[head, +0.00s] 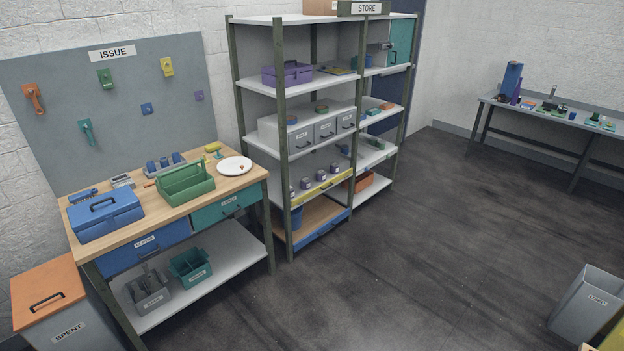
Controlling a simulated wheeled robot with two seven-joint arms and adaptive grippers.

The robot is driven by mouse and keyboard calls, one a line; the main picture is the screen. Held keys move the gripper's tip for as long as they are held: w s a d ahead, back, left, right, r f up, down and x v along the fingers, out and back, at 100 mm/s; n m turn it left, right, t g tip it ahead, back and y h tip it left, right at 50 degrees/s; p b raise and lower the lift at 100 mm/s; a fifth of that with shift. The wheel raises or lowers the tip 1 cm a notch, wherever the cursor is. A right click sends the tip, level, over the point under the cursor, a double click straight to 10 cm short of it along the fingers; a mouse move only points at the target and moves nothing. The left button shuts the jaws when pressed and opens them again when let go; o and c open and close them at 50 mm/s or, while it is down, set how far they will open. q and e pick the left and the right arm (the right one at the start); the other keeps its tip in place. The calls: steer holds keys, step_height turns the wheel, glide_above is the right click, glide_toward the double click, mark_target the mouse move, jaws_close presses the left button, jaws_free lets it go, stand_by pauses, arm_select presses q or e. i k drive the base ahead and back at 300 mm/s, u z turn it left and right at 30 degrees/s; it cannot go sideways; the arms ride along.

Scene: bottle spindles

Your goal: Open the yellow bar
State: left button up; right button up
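The yellow bar (325,187) runs along the front edge of a lower shelf in the left bay of the shelf unit (282,130). It lies across the front of that shelf, below a row of several small dark-and-white items (320,175). It looks level along the shelf edge, with no visible gap behind it. Its latch or hinge is too small to make out. Neither of my grippers is in view.
A workbench (140,229) with a blue toolbox (105,214) and a green tote (186,184) stands left of the shelves. A blue bar (322,231) edges the bottom shelf. A grey bin (585,303) stands at right. The floor (430,240) before the shelves is clear.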

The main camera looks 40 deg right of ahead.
mark_target(299, 200)
steer(key=i, duration=0.75)
steer(key=z, duration=2)
